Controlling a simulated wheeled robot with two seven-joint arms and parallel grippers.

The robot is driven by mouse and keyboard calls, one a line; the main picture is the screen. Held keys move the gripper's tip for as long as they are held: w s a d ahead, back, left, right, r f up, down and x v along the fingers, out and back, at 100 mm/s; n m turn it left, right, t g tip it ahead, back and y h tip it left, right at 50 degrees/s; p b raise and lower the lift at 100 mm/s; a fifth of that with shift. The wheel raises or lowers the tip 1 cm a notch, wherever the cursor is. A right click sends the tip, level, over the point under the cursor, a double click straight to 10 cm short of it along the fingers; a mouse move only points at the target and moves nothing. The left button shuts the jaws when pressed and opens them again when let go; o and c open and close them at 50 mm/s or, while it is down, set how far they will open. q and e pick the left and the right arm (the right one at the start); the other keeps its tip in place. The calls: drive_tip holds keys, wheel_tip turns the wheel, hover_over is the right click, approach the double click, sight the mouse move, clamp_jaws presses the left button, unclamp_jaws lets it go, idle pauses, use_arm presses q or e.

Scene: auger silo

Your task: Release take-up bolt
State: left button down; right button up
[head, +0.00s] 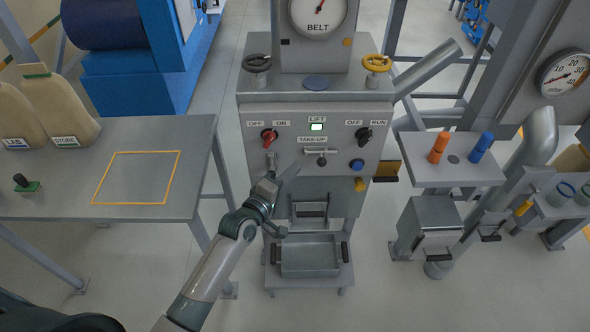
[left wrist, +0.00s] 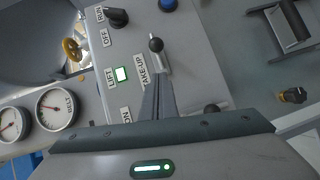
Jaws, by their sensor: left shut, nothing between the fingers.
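The take-up bolt (head: 322,161) is a short metal bar with a black knob, under the TAKE-UP label (head: 312,139) on the grey control panel. In the left wrist view the bolt's black knob (left wrist: 156,44) stands just beyond my fingertips, beside the TAKE-UP label (left wrist: 150,72). My left gripper (head: 295,170) is in front of the panel, just left of and below the bolt. Its fingers are shut together and empty (left wrist: 162,82), pointing at the bolt's bar. I cannot tell whether they touch it. My right gripper is not in view.
A red switch (head: 269,135), a black switch (head: 364,134) and a blue button (head: 357,165) surround the bolt. The LIFT lamp (head: 316,127) glows green. A metal tray (head: 310,272) stands below. A table (head: 60,205) is at left, a pedestal (head: 470,172) at right.

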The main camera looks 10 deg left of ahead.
use_arm(q)
drive_tip(key=b+v, duration=0.2)
drive_tip(key=v, duration=0.6)
drive_tip(key=shift+s, duration=0.15)
drive_tip(key=shift+f, duration=0.1)
